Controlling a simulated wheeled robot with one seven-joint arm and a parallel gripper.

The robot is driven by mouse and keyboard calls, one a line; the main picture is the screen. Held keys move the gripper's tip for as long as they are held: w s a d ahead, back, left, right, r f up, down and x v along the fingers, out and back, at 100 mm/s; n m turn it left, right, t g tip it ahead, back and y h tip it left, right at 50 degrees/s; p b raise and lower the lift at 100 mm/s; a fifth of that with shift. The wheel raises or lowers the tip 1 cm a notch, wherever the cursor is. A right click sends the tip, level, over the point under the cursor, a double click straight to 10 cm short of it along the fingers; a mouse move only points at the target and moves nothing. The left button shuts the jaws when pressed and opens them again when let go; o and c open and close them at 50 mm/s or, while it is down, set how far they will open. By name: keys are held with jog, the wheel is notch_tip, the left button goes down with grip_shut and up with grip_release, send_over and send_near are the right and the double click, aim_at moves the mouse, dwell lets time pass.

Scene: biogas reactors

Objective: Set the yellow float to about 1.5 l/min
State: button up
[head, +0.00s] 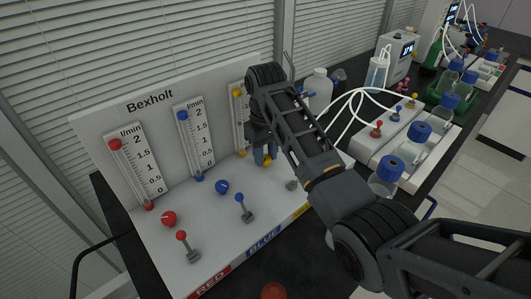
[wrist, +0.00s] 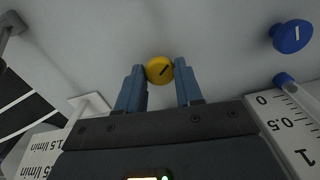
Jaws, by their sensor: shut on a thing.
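The yellow flow meter (head: 238,105) is the right-hand one of three on the white Bexholt panel. A yellow piece (head: 237,92) shows at the top of its tube; I cannot tell whether it is the float or an end fitting. My arm hides most of the scale, so the reading cannot be made out. The yellow knob (wrist: 159,70) has a dark pointer line, tilted in the wrist view. My gripper (wrist: 160,86) is shut on this knob, one blue-grey finger on each side. In the head view my gripper (head: 263,155) is at the panel below the yellow meter.
The blue knob (head: 222,187) and red knob (head: 169,218) sit left of my gripper. A red-tipped lever (head: 187,246), a blue-tipped lever (head: 243,208) and a grey lever base (head: 292,184) stand in front. Bottles with blue caps (head: 420,131) and white tubing are to the right.

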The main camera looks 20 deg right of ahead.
jog(key=n, duration=0.4)
jog(key=shift+n, duration=2.3)
jog(key=o, duration=1)
jog(key=shift+o, duration=0.2)
